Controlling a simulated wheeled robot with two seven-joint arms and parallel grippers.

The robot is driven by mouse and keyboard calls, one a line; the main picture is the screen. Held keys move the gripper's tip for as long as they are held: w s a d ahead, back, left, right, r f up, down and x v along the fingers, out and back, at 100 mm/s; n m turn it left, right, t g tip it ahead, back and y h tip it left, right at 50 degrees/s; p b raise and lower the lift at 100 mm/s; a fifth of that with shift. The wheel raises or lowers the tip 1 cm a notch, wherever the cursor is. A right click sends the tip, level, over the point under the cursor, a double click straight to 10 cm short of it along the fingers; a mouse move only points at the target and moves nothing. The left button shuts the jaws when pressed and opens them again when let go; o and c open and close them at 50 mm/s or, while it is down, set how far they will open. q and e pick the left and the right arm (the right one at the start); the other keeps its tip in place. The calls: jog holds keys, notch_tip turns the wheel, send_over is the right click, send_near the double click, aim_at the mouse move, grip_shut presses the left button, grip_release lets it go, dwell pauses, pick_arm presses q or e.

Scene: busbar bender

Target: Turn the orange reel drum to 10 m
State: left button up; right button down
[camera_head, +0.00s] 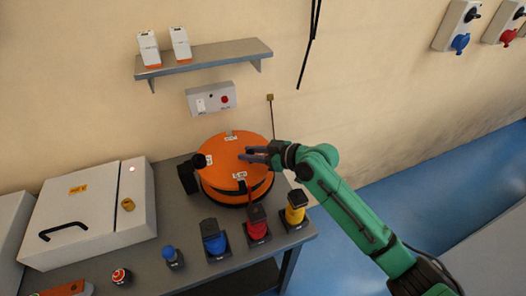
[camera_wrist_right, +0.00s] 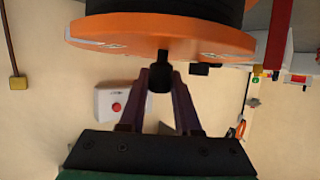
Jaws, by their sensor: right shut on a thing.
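The orange reel drum (camera_head: 220,176) sits on the grey bench, its flat top carrying several small white labels too small to read. It also shows in the right wrist view (camera_wrist_right: 140,37), with its dark core beyond the orange disc. My right gripper (camera_head: 247,155) reaches in from the right over the drum's top. In the right wrist view, its fingers are closed around a black knob (camera_wrist_right: 160,80) at the drum's face. The knob is hidden by the fingers in the head view. My left gripper is not in view.
Blue (camera_head: 213,238), red (camera_head: 257,224) and yellow (camera_head: 295,208) connectors stand in front of the drum. A white cabinet (camera_head: 85,215) stands at left. A wall box (camera_head: 211,99) and shelf (camera_head: 205,58) are behind.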

jog(key=c, duration=0.6)
grip_release()
jog(key=shift+d, duration=0.15)
jog(key=b+v, duration=0.3)
jog(key=v, duration=1.1)
jog(key=shift+r+b, duration=0.2)
jog(key=shift+b, duration=0.15)
jog(key=shift+s, duration=0.1)
